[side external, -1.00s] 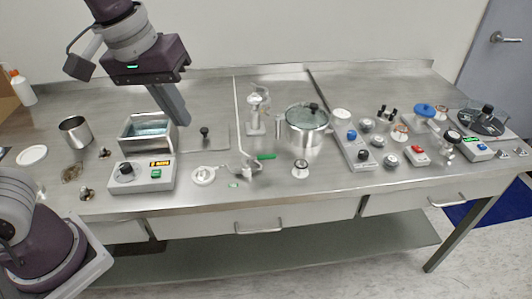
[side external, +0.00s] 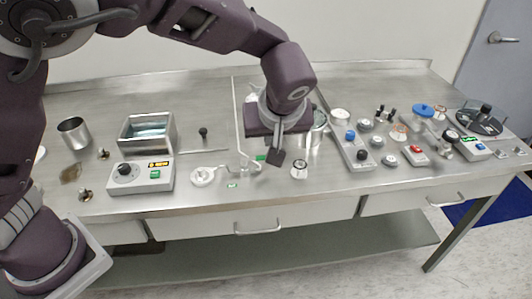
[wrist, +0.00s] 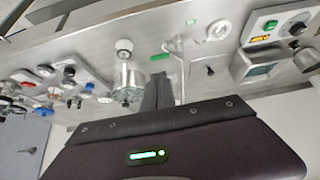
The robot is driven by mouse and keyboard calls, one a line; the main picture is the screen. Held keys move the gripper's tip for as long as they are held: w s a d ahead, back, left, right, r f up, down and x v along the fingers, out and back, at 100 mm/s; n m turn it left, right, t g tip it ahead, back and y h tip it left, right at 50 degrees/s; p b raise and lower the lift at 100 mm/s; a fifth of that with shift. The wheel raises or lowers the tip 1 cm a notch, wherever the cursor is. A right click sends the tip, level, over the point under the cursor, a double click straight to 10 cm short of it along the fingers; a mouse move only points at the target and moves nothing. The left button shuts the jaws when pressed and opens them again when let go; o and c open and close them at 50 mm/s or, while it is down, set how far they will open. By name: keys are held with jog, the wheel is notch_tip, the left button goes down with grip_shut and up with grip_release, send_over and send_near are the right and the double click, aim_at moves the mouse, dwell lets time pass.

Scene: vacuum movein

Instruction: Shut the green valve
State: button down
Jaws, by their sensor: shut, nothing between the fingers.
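The green valve handle (side external: 260,158) sticks out to the right from the pipe fitting (side external: 244,162) near the front middle of the bench. Its right part is hidden behind my gripper in the side view. In the wrist view the whole green handle (wrist: 160,57) shows just beyond my fingertips, beside the pipe. My gripper (side external: 274,160) points down at the handle's right end, with its fingers closed together and empty. In the wrist view my gripper (wrist: 157,78) looks apart from the handle, but I cannot tell the exact gap.
A lidded steel pot (side external: 318,125) stands close behind and right of my gripper. A small round glass piece (side external: 299,169) is to the right, and a white round fitting (side external: 203,176) to the left. A heated bath (side external: 146,134) stands further left. The bench front is mostly clear.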

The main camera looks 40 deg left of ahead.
aim_at(258, 159)
jog(key=x, duration=1.3)
